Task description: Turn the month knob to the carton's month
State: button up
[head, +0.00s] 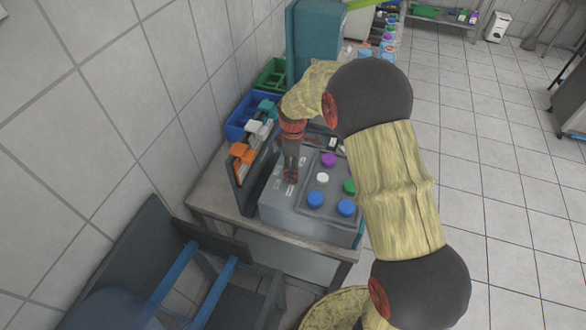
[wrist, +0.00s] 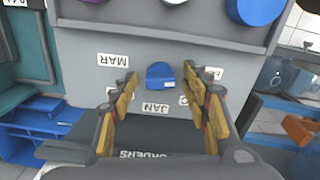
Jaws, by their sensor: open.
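The month knob (wrist: 160,75), small and blue, sits on a grey panel (wrist: 85,30) in the wrist view. Upside-down labels surround it: MAR (wrist: 112,60), JAN (wrist: 155,107), and others partly hidden by the right finger. My gripper (wrist: 165,88) is open, with its fingers on either side of the knob; I cannot tell whether they touch it. In the head view my gripper (head: 290,175) points down at the left part of the grey control box (head: 300,222), hiding the knob. I cannot identify the task's carton or read a month on one.
Purple (head: 328,159), white (head: 322,177), green (head: 349,187) and blue (head: 316,200) round caps stand on the box beside my gripper. An upright dark rack (head: 252,180) with coloured pieces stands close on the left. A blue bin (head: 240,120) is behind it.

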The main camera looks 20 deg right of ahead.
jog(key=shift+c, duration=1.4)
jog(key=c, duration=0.8)
jog(key=shift+c, duration=0.4)
jog(key=shift+m, duration=0.3)
jog(key=m, duration=0.4)
jog(key=shift+m, duration=0.3)
jog(key=m, duration=0.4)
jog(key=shift+m+p, duration=0.3)
jog(key=shift+p, duration=0.05)
jog(key=m, duration=0.5)
jog(key=shift+m, duration=2.4)
